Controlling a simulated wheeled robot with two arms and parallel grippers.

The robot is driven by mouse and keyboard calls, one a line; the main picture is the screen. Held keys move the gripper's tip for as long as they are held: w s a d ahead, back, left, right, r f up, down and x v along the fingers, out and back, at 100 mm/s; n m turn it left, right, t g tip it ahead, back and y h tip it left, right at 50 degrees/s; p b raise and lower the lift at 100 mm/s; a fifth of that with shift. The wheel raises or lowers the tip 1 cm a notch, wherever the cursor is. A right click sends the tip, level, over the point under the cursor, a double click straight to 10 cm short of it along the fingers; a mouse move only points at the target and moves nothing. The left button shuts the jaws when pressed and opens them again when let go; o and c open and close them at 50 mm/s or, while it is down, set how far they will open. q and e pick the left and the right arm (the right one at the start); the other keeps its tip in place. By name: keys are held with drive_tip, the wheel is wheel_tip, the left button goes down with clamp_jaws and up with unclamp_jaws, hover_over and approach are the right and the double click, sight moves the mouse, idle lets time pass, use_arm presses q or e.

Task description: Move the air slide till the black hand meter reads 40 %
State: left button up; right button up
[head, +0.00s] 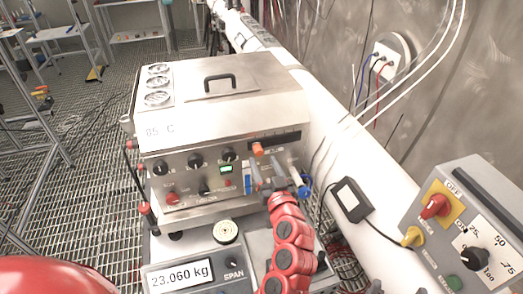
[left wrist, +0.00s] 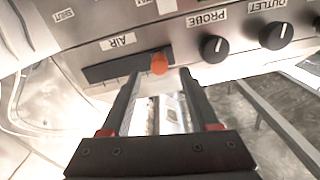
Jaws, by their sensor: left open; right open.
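The air slide is an orange knob (head: 257,149) in a dark slot (head: 284,139) on the steel box's front, near the slot's left end. In the left wrist view the knob (left wrist: 159,64) sits in the slot marked AIR (left wrist: 105,73), seen upside down. My left gripper (head: 267,169) is open. In the wrist view, its fingertips (left wrist: 159,75) stand on either side of the knob, apart from it. My right gripper is out of view.
The steel box (head: 222,108) has knobs, a green display (head: 226,169) and a top handle (head: 219,83). A scale display (head: 181,276) reads 23.060 kg. A grey control box (head: 470,225) stands at right. The white pipe (head: 325,125) and cables run behind.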

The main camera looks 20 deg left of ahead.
sight(260, 154)
use_arm(q)
drive_tip(key=shift+p+x, duration=0.4)
drive_tip(key=shift+x, duration=1.15)
clamp_jaws()
